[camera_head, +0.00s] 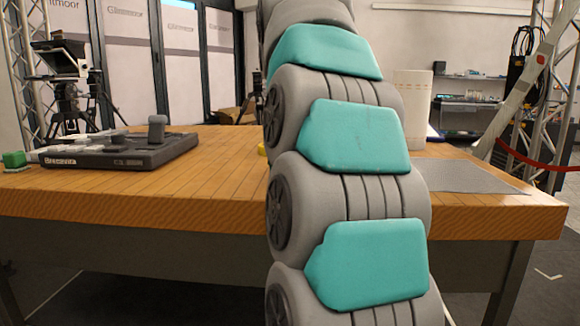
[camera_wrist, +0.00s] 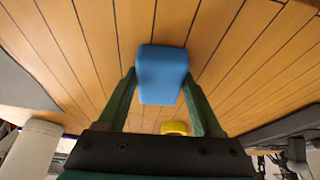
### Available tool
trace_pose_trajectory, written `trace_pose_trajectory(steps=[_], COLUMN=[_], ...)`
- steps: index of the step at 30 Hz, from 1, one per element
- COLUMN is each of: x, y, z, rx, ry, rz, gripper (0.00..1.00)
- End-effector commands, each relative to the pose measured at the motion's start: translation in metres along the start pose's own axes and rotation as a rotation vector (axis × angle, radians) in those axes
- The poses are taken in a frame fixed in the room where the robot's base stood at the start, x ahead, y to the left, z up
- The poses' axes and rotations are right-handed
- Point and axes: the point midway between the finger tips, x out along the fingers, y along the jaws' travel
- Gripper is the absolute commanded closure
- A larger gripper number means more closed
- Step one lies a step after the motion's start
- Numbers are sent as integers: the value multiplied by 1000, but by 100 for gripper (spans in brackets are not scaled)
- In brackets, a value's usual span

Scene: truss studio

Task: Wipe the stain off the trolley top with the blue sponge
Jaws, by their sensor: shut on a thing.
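In the wrist view the blue sponge (camera_wrist: 162,72) sits between the two dark green fingers of my gripper (camera_wrist: 160,84). The gripper is shut on it, with a finger on each side. Wooden planks of the trolley top (camera_wrist: 60,30) lie beyond the sponge. I cannot tell whether the sponge touches them. In the head view the wooden trolley top (camera_head: 225,185) spans the picture, and my arm hides its middle, the gripper and the sponge. No stain shows in either view.
A grey console (camera_head: 120,150) and a green block (camera_head: 14,160) are on the left of the top. A white cylinder (camera_head: 412,105) and a grey mat (camera_head: 465,176) are on the right. A yellow object (camera_wrist: 174,128) is near the sponge. Bare wood lies between console and arm.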

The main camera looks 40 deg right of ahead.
Motion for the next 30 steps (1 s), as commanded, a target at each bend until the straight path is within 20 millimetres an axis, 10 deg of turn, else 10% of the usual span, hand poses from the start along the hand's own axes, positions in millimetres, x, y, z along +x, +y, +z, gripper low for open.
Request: trace_pose_trajectory(steps=[30], x=[-43], y=[-1], z=[-2], rx=[0], ry=[-2], rz=[1], gripper=[77])
